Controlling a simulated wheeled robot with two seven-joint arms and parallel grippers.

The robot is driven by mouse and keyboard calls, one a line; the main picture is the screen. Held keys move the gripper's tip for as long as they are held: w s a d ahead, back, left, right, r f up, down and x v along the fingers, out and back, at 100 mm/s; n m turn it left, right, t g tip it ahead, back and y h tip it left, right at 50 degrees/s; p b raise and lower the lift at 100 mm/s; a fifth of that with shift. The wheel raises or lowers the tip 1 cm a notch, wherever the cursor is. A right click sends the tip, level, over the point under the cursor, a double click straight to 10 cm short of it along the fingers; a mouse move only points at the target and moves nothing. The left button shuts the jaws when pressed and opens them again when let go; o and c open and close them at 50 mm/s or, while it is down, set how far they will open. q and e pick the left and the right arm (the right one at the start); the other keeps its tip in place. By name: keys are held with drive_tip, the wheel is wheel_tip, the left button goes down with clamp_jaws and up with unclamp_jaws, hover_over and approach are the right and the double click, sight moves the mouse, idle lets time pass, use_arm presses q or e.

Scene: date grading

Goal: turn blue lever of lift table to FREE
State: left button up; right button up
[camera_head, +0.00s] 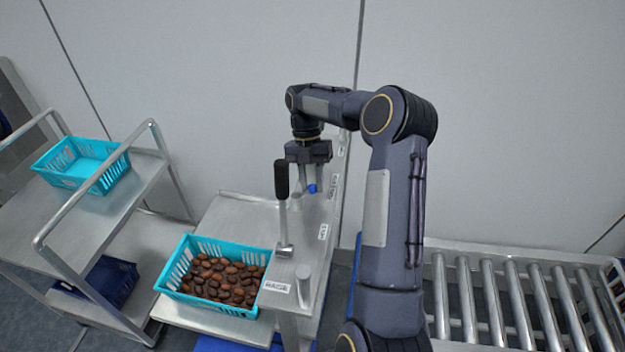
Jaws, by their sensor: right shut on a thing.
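The lift table (243,206) stands in the middle, with a steel control panel (311,240) along its right side. A small part of the blue lever (312,188) shows at the far part of this panel. My right gripper (309,187) reaches down over it from behind and is shut on the blue lever; the fingers hide most of it. Label plates sit along the panel; which setting the lever points to cannot be told. A taller lever with a black grip (282,180) stands upright nearer on the panel. My left gripper is out of view.
A turquoise crate full of dates (176,268) sits on the lift table. At left a steel cart (146,178) carries an empty turquoise crate (68,180) and a dark blue crate (112,284) below. A roller conveyor (530,300) lies at right. A wall closes the back.

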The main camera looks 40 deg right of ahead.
idle(0.3)
drive_tip(key=o, duration=1)
drive_tip(key=v, duration=0.8)
drive_tip(key=shift+b, duration=0.4)
drive_tip(key=shift+f, duration=0.1)
